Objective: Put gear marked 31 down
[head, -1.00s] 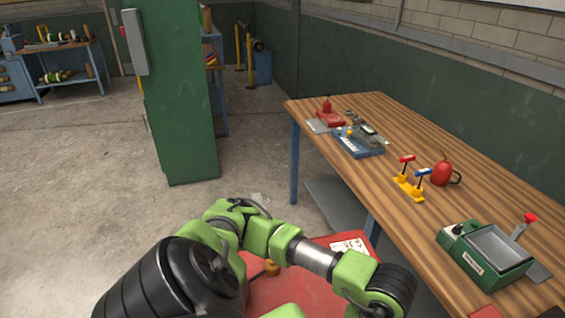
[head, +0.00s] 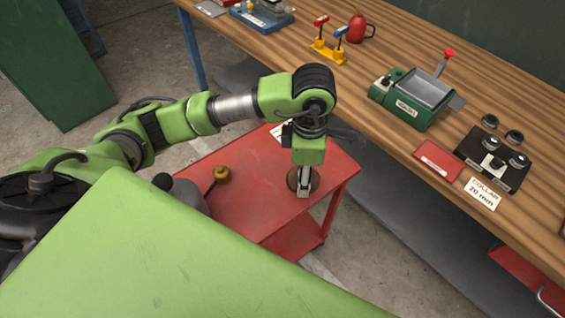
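My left gripper (head: 304,185) points down over the top of a red cart (head: 240,182). A round brown disc (head: 316,180), possibly the gear, shows behind and beside its fingers. No 31 can be read on it, and the fingers hide its middle. I cannot tell whether the fingers grip the disc or whether it touches the cart top. My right gripper is out of view.
A wooden bench (head: 480,100) runs along the right, above the cart's far side. It bears a green tray unit (head: 408,108), a dark block with round collars (head: 490,165), a red box (head: 437,160) and a "COLLAR 20 mm" card (head: 483,193). A wooden-headed tool (head: 221,174) lies on the cart.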

